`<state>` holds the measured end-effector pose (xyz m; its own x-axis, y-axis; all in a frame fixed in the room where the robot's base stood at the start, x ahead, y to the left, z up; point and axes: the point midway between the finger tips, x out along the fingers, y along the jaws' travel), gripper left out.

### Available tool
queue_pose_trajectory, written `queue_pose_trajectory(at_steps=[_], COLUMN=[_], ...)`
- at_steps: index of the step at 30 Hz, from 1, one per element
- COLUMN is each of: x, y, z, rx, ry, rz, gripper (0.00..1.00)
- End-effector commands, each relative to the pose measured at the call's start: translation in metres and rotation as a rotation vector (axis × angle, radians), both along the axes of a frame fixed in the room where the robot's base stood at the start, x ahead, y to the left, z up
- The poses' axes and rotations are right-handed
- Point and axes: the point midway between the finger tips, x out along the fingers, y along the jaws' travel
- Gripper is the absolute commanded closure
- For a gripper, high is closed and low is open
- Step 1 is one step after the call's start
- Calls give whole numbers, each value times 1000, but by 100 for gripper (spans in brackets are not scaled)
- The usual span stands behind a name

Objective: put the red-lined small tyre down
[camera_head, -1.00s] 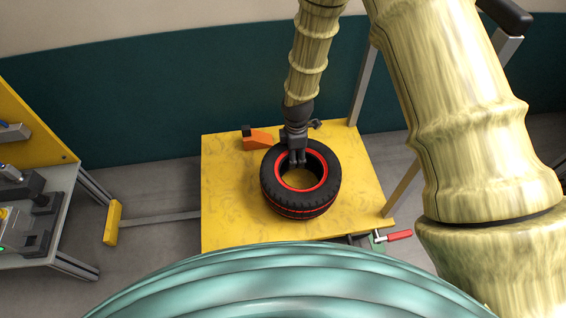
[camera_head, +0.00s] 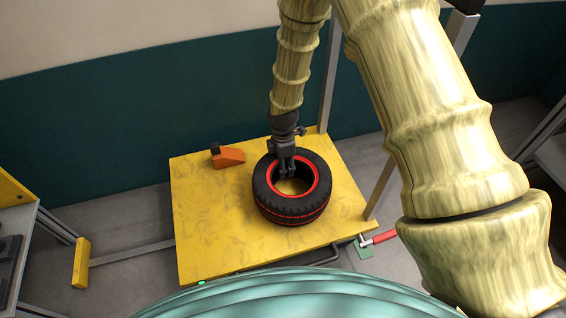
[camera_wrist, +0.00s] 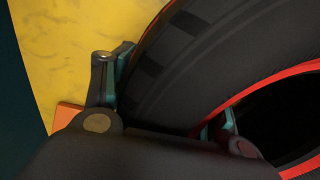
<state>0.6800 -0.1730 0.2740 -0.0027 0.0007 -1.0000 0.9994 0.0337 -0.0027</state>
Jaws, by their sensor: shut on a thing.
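The small black tyre with red lines (camera_head: 307,208) lies flat over the yellow table top (camera_head: 210,240), right of its middle; I cannot tell whether it rests on the surface or hangs just above it. My gripper (camera_head: 287,172) is at the tyre's far rim and shut on its wall. In the wrist view, one finger is on the outer tread and the other inside the red-edged hole, with the tyre wall (camera_wrist: 200,75) between my gripper's fingers (camera_wrist: 165,95). The hole shows yellow table through it in the head view.
An orange block with a dark knob (camera_head: 228,157) sits at the table's back edge, left of the tyre. A red-handled clamp (camera_head: 378,238) is at the front right corner. The table's left and front left are clear. A yellow-ended bar (camera_head: 81,262) stands left of the table.

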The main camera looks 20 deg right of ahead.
Motion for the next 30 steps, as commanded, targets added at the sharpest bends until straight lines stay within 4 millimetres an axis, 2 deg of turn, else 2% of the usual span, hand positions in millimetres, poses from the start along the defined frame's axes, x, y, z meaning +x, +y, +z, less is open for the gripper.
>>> queue_pose_trajectory(at_steps=[8,9,12,23,26,30], x=[1,0,0,0,1,1], y=[0,0,0,0,0,0], z=[-4,-5,-5,-3,4,24], rx=[0,0,0,0,0,0], ry=[-1,-1,0,0,-1,-2], rz=[1,1,1,1,0,2], gripper=[100,37,19,19,19,19])
